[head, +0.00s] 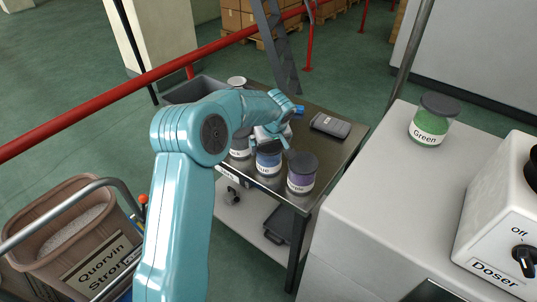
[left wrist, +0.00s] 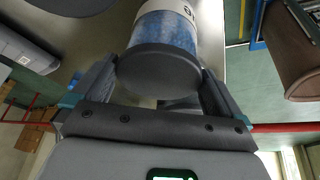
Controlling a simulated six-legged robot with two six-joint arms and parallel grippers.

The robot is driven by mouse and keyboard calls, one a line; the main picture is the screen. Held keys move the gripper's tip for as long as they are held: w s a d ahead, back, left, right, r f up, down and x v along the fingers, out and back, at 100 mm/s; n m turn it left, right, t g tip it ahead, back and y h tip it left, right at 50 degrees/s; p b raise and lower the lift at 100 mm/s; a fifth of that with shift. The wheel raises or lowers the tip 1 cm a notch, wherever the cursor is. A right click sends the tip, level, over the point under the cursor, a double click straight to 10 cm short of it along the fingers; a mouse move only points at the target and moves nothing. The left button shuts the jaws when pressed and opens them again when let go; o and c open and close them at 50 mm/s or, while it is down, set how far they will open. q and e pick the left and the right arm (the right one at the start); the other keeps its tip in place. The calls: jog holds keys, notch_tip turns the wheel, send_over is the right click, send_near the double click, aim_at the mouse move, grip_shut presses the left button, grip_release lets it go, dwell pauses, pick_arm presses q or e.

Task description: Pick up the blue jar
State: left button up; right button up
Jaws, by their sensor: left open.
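The blue jar (head: 268,163) stands on the dark-topped cart between two other jars, with a white label and dark lid. My left gripper (head: 277,136) is over it, and the arm hides part of the jar and its lid. In the left wrist view the jar's blue contents (left wrist: 178,36) and dark round lid fill the upper middle. The two fingers of the left gripper (left wrist: 159,74) are open, one on each side of the lid. I cannot tell whether they touch it. My right gripper is not in view.
A purple jar (head: 302,174) stands close to the right, and a grey jar (head: 240,147) close to the left. A dark flat device (head: 331,125) lies behind on the cart (head: 335,150). A green jar (head: 433,122) stands on the pale cabinet (head: 380,190). A red rail (head: 100,102) crosses behind.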

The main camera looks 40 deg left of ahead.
pick_arm(q)
jog(key=shift+w, duration=0.1)
jog(key=c, duration=1.3)
jog(key=shift+r, duration=0.15)
